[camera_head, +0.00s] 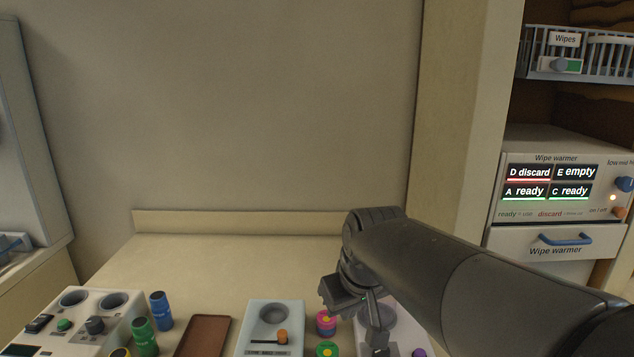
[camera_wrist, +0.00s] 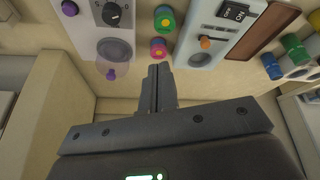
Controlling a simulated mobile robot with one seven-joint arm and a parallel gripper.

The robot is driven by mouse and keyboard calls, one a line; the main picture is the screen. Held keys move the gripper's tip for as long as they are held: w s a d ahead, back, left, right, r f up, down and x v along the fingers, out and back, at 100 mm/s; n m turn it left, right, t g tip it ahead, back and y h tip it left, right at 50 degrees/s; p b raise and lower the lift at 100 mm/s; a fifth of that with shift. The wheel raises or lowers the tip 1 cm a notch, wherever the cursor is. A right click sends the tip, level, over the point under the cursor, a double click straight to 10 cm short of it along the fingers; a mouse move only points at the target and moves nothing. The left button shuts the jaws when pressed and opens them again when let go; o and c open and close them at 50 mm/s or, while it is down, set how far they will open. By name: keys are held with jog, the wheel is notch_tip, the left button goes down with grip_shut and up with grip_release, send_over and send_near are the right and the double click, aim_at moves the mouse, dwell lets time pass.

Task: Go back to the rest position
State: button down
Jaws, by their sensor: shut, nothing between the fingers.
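My gripper (camera_wrist: 157,75) shows in the wrist view with its fingers together and nothing between them. In the head view my arm reaches in from the lower right, and the gripper (camera_head: 376,345) points down over the right part of the counter (camera_head: 240,258). It is near a pink jar (camera_head: 326,322) and a device with a round clear cover, which the arm partly hides. In the wrist view that device (camera_wrist: 88,40) has a dial and lies left of the fingers.
A light-blue device (camera_head: 262,312) with an orange lever, a brown tray (camera_head: 203,335), blue (camera_head: 160,311) and green (camera_head: 145,338) containers and a white control box (camera_head: 100,302) stand along the counter front. A wipe warmer (camera_head: 555,190) is at right. The counter's back is clear.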

jog(key=s+d+f+m, duration=0.1)
jog(key=s+d+m, duration=0.1)
jog(key=s+d, duration=0.3)
jog(key=s+d+f+m+t+h, duration=0.1)
jog(key=s+d, duration=0.3)
jog(key=s, duration=0.4)
jog(key=shift+s+d+f+m, duration=0.35)
jog(key=shift+f+m, duration=0.2)
jog(key=shift+m, duration=0.25)
dwell(1.3)
